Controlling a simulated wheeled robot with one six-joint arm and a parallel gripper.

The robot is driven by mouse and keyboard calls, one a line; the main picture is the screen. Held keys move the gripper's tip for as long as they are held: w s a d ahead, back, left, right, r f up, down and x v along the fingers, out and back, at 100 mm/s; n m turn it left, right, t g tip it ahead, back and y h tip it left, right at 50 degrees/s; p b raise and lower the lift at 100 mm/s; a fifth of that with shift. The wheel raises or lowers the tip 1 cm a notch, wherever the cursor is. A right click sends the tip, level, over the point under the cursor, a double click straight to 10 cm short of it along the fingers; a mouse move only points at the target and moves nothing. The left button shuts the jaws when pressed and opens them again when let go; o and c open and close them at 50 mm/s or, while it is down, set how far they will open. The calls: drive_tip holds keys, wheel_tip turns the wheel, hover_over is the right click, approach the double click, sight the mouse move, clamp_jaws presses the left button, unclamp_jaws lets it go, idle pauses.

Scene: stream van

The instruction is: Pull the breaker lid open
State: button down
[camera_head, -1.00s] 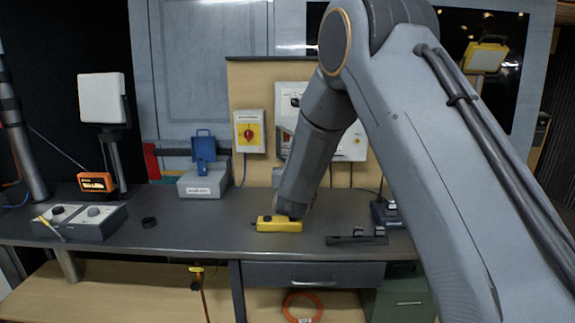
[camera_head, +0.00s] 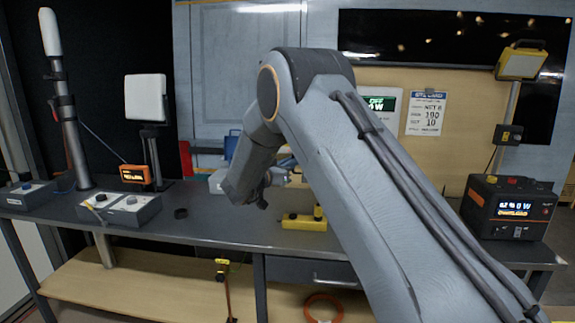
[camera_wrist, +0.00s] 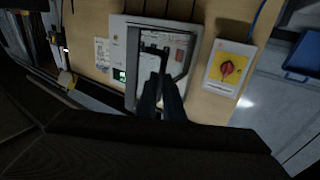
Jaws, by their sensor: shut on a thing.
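The breaker box (camera_wrist: 127,42) is a light grey wall unit on the tan board, with a green display. Its lid (camera_wrist: 180,55) lies in front of my dark fingers in the wrist view. My gripper (camera_wrist: 161,80) is shut on the lid at its edge or handle; the exact contact is too dark to see. How far the lid stands open cannot be told. In the head view my upper arm hides most of the breaker box, leaving its right part with the green OFF display (camera_head: 381,104). The fingers are hidden there too.
A yellow-and-red switch (camera_wrist: 228,69) is on the board beside the box. The bench below holds a yellow tool (camera_head: 303,222), a grey control box (camera_head: 125,209) and a black power unit (camera_head: 508,207) at right. A site card (camera_head: 426,114) hangs right of the box.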

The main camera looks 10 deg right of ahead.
drive_tip(key=shift+w+d+r, duration=0.1)
drive_tip(key=shift+r, duration=0.2)
drive_tip(key=c, duration=1.9)
unclamp_jaws()
drive_tip(key=shift+w+d+f, duration=0.1)
drive_tip(key=shift+d+f, duration=0.05)
drive_tip(key=shift+a, duration=0.2)
drive_tip(key=shift+a+f, duration=0.1)
drive_tip(key=b+v, duration=0.1)
drive_tip(key=v, duration=0.6)
drive_tip(key=shift+s+a+b, duration=0.15)
drive_tip(key=shift+s+b, duration=0.2)
drive_tip(key=shift+b, duration=0.05)
